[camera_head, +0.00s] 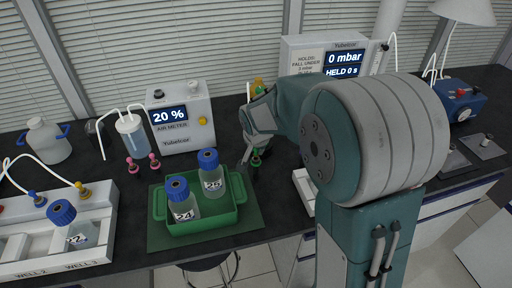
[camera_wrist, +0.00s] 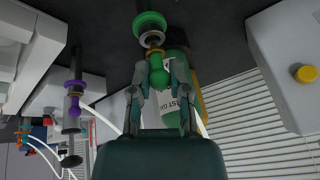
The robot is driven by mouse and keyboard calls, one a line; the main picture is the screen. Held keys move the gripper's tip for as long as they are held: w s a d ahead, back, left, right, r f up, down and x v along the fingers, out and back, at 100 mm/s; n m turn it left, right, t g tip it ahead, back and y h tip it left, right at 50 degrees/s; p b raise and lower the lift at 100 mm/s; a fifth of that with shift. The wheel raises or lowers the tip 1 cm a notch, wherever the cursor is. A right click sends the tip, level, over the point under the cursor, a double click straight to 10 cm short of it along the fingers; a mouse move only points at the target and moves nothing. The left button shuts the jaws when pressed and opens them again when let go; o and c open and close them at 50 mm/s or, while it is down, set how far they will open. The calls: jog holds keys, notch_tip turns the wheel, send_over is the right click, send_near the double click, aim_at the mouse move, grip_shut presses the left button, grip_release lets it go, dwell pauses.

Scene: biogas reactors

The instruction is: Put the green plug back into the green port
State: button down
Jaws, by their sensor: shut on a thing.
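My gripper (camera_wrist: 159,88) is shut on the green plug, whose round green knob (camera_wrist: 158,76) sits between the two fingertips in the wrist view. Beyond the knob are a pale ring and a brass-coloured part, in line with a green ring (camera_wrist: 150,19) that looks like the green port. Whether the plug is inside the port or only lined up with it, I cannot tell. In the head view my gripper (camera_head: 255,138) points down at the bench, with a small green piece (camera_head: 256,158) just below it. My arm hides much of this area.
A green crate (camera_head: 163,229) with two blue-capped bottles stands just left of my gripper. The pressure display box (camera_head: 305,53) is behind my arm. A purple fitting (camera_wrist: 76,88) shows in the wrist view.

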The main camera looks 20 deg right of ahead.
jog(key=shift+f, duration=0.6)
dwell(0.7)
jog(key=c, duration=0.5)
grip_release()
jog(key=v, duration=1.2)
jog(key=shift+f, duration=0.1)
